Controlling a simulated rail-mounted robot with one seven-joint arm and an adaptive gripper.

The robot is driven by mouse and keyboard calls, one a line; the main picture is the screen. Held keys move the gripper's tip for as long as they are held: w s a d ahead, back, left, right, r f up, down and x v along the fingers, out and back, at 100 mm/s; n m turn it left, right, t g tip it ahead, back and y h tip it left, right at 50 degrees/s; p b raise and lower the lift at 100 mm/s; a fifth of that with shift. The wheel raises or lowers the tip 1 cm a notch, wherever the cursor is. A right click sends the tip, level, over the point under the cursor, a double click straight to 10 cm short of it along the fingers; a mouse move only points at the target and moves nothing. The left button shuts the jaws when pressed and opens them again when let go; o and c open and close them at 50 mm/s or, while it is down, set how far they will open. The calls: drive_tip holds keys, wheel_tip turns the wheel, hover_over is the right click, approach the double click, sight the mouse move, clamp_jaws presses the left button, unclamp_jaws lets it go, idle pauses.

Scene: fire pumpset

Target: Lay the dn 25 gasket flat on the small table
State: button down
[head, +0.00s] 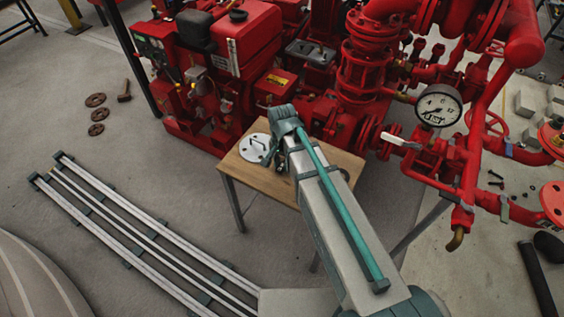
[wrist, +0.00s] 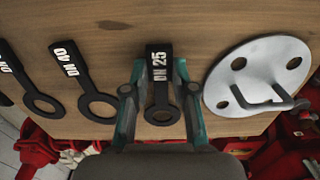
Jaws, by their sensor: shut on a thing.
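The DN 25 gasket (wrist: 157,68) is a black paddle with a white label and a ring at its near end. It is between the two fingers of my gripper (wrist: 159,90), which is shut on it. Its face shows broadly to the wrist camera, over the wooden top of the small table (wrist: 215,35). I cannot tell whether it touches the wood or is just above it. In the head view the small table (head: 258,180) stands before the red pumpset, and my arm hides the gasket and most of the gripper.
The black DN 40 gasket (wrist: 73,67) lies left of my gripper, with another partly seen gasket (wrist: 28,92) farther left. A grey metal disc (wrist: 255,60) with a handle is close on the right. The red pumpset (head: 240,60) stands behind the table.

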drive_tip(key=shift+f, duration=0.45)
drive_tip(key=c, duration=0.9)
unclamp_jaws()
drive_tip(key=shift+o, duration=0.2)
wheel_tip(320, 180, up, 12)
